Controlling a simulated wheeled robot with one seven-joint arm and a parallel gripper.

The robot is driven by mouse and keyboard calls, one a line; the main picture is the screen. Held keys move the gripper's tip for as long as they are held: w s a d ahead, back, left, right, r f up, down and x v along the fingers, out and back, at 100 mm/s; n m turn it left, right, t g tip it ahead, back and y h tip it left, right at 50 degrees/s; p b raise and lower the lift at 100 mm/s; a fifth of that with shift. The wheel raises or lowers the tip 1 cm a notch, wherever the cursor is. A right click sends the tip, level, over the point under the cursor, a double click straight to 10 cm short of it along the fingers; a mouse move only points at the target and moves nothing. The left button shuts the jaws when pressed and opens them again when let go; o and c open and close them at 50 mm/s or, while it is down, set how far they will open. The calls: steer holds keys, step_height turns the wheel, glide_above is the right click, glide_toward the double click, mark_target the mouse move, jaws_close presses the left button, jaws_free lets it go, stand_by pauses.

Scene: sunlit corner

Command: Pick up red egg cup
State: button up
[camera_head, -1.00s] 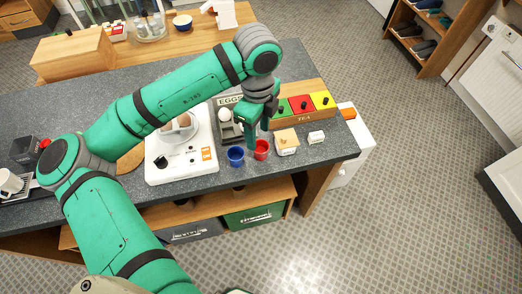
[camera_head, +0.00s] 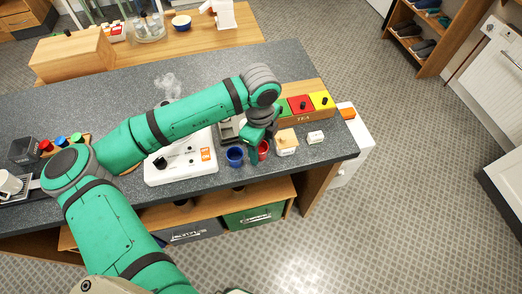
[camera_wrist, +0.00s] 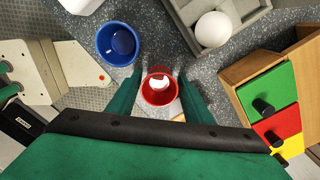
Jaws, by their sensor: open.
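The red egg cup (camera_wrist: 153,98) stands upright on the grey counter, and its open top with something white inside shows in the wrist view. In the head view the red egg cup (camera_head: 264,149) is partly hidden by my gripper (camera_head: 256,152). In the wrist view my gripper (camera_wrist: 155,88) is open, with one green finger on each side of the red cup. I cannot tell whether the fingers touch it. The blue egg cup (camera_wrist: 119,43) stands close by, up and to the left in the wrist view, and it also shows in the head view (camera_head: 235,156).
A grey tray (camera_wrist: 240,18) with a white egg (camera_wrist: 213,29) lies near the cups. The tea box (camera_head: 306,101) with coloured drawers is to the right. A white cooker (camera_head: 186,165) stands left. The counter's front edge is close to the cups.

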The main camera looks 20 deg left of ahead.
mark_target(260, 151)
steer(key=c, duration=0.7)
steer(key=shift+c, duration=0.2)
steer(key=shift+s+a, duration=0.1)
steer(key=shift+r, duration=0.5)
step_height(260, 151, up, 2)
steer(key=shift+r, duration=0.2)
steer(key=s+r, duration=0.9)
steer(key=s, duration=0.5)
steer(key=shift+r, duration=0.3)
steer(key=shift+a, duration=0.2)
